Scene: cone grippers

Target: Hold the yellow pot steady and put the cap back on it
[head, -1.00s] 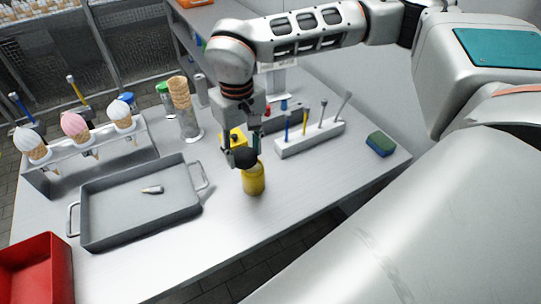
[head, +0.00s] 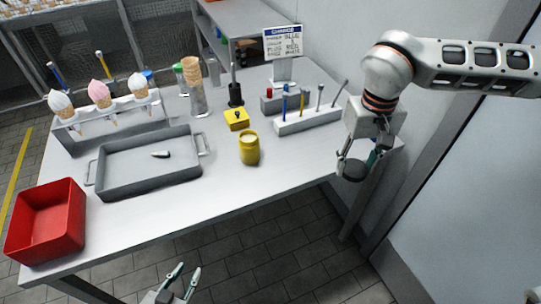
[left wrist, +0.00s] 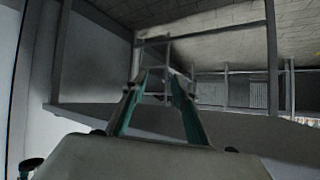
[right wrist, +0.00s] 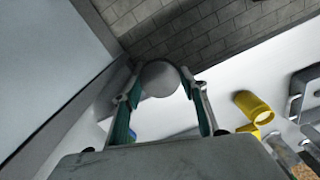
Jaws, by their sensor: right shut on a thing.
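The yellow pot (head: 249,149) stands upright near the table's front edge, with no cap on it; it also shows in the right wrist view (right wrist: 254,106). My right gripper (head: 354,160) is shut on a dark round cap (head: 352,171), held right of the pot, by the table's right corner. In the right wrist view the cap (right wrist: 160,80) is a grey disc between the fingertips. My left gripper (head: 186,272) is open and empty, low in front of the table; its fingers also show apart in the left wrist view (left wrist: 158,76).
A grey tray (head: 125,186) with a small nozzle lies left of the pot, and a red bin (head: 46,235) at front left. A yellow block (head: 236,120) and a white tool rack (head: 308,122) stand behind the pot. An ice-cream cone rack (head: 110,118) stands back left.

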